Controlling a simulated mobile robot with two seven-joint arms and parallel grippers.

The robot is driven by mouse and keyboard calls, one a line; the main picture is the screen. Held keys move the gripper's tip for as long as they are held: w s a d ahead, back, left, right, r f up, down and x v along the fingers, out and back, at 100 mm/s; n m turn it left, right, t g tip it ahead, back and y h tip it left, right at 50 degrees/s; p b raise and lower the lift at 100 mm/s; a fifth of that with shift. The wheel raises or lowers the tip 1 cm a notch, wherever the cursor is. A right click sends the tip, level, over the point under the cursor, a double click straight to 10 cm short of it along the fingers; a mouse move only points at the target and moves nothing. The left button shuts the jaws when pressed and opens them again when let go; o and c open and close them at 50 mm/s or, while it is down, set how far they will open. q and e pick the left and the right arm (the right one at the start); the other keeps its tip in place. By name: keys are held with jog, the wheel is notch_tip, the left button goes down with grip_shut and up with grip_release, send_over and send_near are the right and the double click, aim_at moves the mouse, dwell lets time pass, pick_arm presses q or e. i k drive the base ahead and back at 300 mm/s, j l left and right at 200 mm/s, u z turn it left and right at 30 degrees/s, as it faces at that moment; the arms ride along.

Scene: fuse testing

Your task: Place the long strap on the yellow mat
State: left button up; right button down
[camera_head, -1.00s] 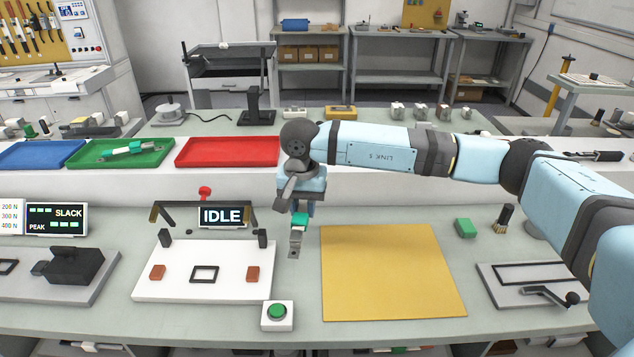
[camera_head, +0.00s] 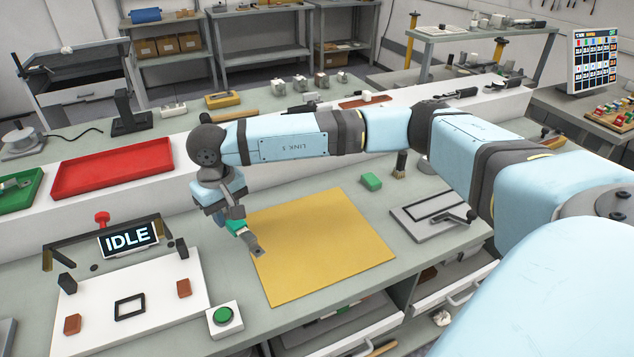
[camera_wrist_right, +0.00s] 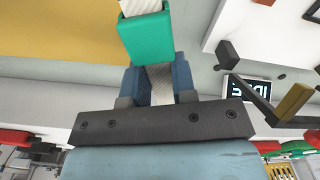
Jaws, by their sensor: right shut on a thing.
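My right gripper (camera_head: 231,212) is shut on a strap with a green sleeve (camera_head: 237,227) and a grey end (camera_head: 256,250). The strap hangs tilted below the fingers, its free end in front of the left edge of the yellow mat (camera_head: 325,240). It looks held above the surface; the gap is hard to judge. The right wrist view shows the pale strap between the blue fingers (camera_wrist_right: 160,85), the green sleeve (camera_wrist_right: 146,38) beyond them, and the bare mat (camera_wrist_right: 60,35) to the left. The mat is empty. My left gripper is out of view.
A white test plate (camera_head: 160,308) with an IDLE display (camera_head: 128,238) and a green button box (camera_head: 223,318) stand left of the mat. A green block (camera_head: 371,181), a brush (camera_head: 401,165) and a grey clamp plate (camera_head: 440,218) lie to its right. A red tray (camera_head: 112,168) sits behind.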

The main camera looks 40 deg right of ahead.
aim_at(311, 236)
jog(key=i+j+z, duration=0.15)
jog(key=j+z, duration=0.65)
jog(key=j, duration=0.15)
